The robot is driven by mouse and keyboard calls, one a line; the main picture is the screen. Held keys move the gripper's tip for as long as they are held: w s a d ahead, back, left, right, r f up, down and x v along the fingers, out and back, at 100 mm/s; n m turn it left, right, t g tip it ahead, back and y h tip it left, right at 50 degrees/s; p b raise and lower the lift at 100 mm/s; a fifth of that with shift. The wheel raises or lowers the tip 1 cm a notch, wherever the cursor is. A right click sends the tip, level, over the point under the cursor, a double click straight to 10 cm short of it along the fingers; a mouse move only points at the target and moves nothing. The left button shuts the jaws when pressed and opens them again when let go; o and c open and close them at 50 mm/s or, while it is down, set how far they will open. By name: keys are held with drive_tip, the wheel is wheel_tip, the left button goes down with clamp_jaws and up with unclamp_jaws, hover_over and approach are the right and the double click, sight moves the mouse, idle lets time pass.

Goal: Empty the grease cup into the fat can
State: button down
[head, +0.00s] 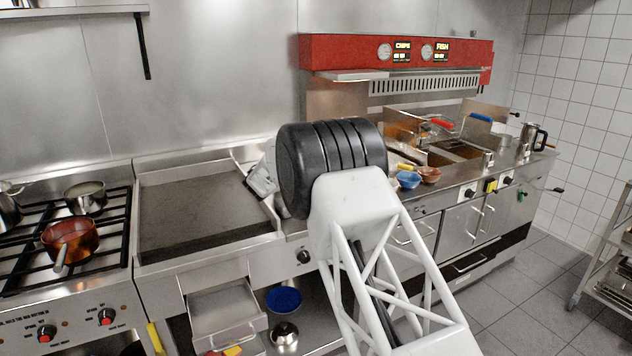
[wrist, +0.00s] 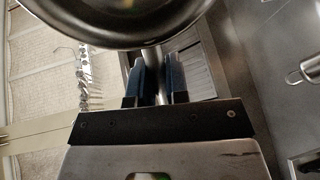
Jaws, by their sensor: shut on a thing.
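My gripper (wrist: 160,75) has its two blue-padded fingers closed on a grey metal handle (wrist: 154,58) in the wrist view. The handle leads to a round, dark-rimmed vessel (wrist: 125,41), probably the grease cup, cut off by the top edge. Only part of its dark inside shows, with a small yellowish spot; I cannot tell what it holds. In the head view my black wrist hides the fingers and the vessel. I cannot identify the fat can for sure; a small steel pot (head: 285,335) stands on the shelf under the counter.
The griddle (head: 190,205) lies left of my wrist, with a pulled-out drawer (head: 222,310) below. A blue bowl (head: 284,299) is on the lower shelf. A copper pan (head: 70,240) is on the hob. Blue (head: 408,180) and brown (head: 429,174) bowls stand near the fryers.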

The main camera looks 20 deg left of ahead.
drive_tip(key=shift+w+d+r+m+g+y, duration=0.25)
drive_tip(key=shift+w+d+r+g, duration=0.15)
drive_tip(key=shift+w+d+g, duration=0.15)
drive_tip(key=shift+w+d+r+m+g+y, duration=0.15)
drive_tip(key=shift+w+d+r+g+y, duration=0.15)
drive_tip(key=shift+w+d+g, duration=0.25)
drive_tip(key=shift+w+d+r+g+y, duration=0.3)
drive_tip(key=shift+w+d+g+y, duration=0.15)
drive_tip(key=shift+w+d+g, duration=0.5)
drive_tip(key=shift+w+d+m+g+y, duration=0.4)
drive_tip(key=shift+w+d+g+y, duration=0.2)
drive_tip(key=shift+w+d+g, duration=0.3)
drive_tip(key=shift+w+d+f+m+g+y+p, duration=0.75)
drive_tip(key=shift+w+d+f+g+y, duration=1.65)
drive_tip(key=shift+w+d+g+y, duration=1.7)
drive_tip(key=w+d+f+g+y, duration=0.3)
drive_tip(key=w+d+f, duration=0.3)
drive_tip(key=f, duration=0.4)
drive_tip(key=shift+d+g, duration=0.25)
drive_tip(key=shift+g, duration=0.4)
drive_tip(key=shift+w+m, duration=0.1)
drive_tip(key=shift+m, duration=0.15)
